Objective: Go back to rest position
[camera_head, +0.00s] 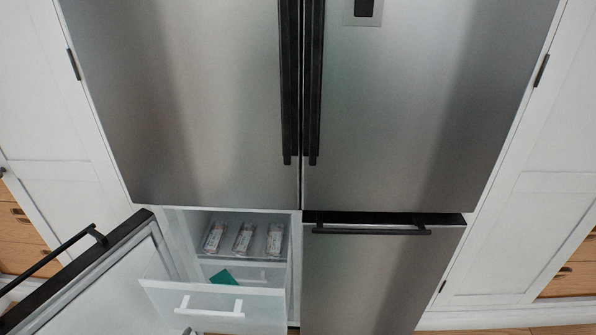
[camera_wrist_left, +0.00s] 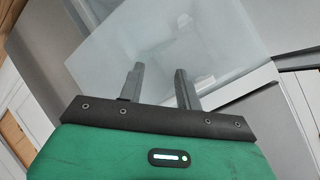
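My left gripper (camera_wrist_left: 158,72) shows in the left wrist view, its two grey fingers apart with nothing between them. Behind the fingers is a pale, smooth panel. In the head view a small grey tip at the bottom edge, below the drawer handle, may belong to this gripper, but I cannot be sure. My right gripper is in neither view.
The steel fridge (camera_head: 400,110) has its lower left door (camera_head: 105,285) swung open to the left. A white drawer (camera_head: 215,305) is pulled out and holds a green item (camera_head: 223,277). Three packages (camera_head: 244,238) lie in the compartment above. The lower right door (camera_head: 375,280) looks shut.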

